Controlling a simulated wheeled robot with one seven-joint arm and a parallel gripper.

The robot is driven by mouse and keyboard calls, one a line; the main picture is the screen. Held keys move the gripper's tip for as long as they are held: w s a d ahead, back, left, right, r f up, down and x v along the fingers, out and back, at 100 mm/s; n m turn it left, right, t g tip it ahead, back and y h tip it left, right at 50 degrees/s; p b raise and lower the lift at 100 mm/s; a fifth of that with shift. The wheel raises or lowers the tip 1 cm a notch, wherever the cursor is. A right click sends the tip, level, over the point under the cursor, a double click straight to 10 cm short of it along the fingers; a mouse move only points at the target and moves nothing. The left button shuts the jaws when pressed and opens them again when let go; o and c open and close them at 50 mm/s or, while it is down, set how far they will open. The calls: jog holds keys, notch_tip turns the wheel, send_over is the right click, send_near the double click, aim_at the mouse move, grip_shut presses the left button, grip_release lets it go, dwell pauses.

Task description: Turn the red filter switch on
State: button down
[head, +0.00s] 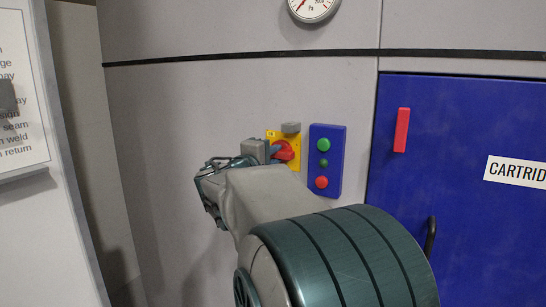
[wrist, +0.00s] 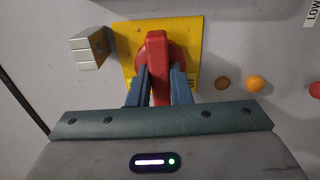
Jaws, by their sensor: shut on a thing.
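The red filter switch (head: 284,151) is a red rotary knob on a yellow plate (head: 296,165) on the grey cabinet wall. In the wrist view the red knob (wrist: 157,45) points straight up and down the picture, over the yellow plate (wrist: 125,35). My gripper (wrist: 158,75) has its two blue-grey fingers on either side of the knob's handle, shut on it. In the head view my gripper (head: 278,151) reaches the knob from the left, and my arm hides part of the plate.
A blue panel (head: 334,145) with green and red buttons is just right of the switch. Grey boxes (head: 254,149) sit close on the left and above. A gauge (head: 313,6) is above.

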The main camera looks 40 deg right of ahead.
jog(key=shift+n, duration=0.4)
jog(key=n+b, duration=0.1)
jog(key=n, duration=0.2)
jog(key=shift+n, duration=0.4)
jog(key=n, duration=0.4)
jog(key=shift+n, duration=0.3)
jog(key=n+p, duration=0.4)
jog(key=n, duration=0.4)
jog(key=shift+n, duration=0.4)
jog(key=c, duration=1.3)
grip_release()
